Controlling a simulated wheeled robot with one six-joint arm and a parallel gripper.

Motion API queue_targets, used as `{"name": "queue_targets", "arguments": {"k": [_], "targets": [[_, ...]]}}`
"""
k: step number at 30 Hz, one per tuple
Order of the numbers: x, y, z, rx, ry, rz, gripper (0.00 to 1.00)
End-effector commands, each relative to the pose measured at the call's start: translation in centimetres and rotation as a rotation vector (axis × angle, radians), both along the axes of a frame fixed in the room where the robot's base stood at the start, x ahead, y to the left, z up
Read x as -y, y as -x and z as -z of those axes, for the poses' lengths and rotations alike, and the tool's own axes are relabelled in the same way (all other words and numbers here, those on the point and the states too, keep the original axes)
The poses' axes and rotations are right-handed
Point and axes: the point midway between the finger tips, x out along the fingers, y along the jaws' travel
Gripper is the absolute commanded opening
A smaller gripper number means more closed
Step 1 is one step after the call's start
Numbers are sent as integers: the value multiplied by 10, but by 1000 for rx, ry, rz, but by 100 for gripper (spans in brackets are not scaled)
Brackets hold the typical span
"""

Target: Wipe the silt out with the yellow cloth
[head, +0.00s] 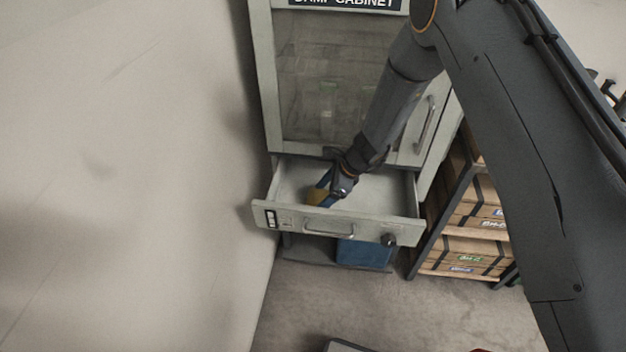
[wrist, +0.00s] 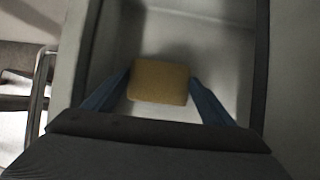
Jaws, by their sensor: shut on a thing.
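The yellow cloth (wrist: 159,82) shows in the wrist view as a folded block between the blue fingers of my gripper (wrist: 158,88). My gripper is shut on it. In the head view the cloth (head: 315,196) and my gripper (head: 325,190) are inside the open drawer (head: 333,228), toward its left half. I cannot tell whether the cloth touches the drawer floor. The drawer's pale floor shows around the cloth in the wrist view. I cannot make out silt clearly in either view.
The cabinet (head: 261,75) with a glazed door stands above the drawer. A shelf rack with wooden crates (head: 475,218) stands to the right. A blue bin (head: 364,254) is below the drawer. A bare wall is on the left, and clear floor (head: 330,300) lies in front.

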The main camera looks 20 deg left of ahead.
Motion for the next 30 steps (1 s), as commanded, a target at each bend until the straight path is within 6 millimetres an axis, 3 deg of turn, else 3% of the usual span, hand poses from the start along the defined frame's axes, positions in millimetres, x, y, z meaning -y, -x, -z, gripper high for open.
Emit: {"name": "queue_targets", "arguments": {"k": [4, 6, 8, 30], "targets": [[-11, -2, 1, 1, 0, 4, 56], [-9, -2, -6, 1, 0, 9, 56], [-9, -3, -24, 3, -2, 8, 56], [-3, -6, -81, 1, 0, 18, 56]]}}
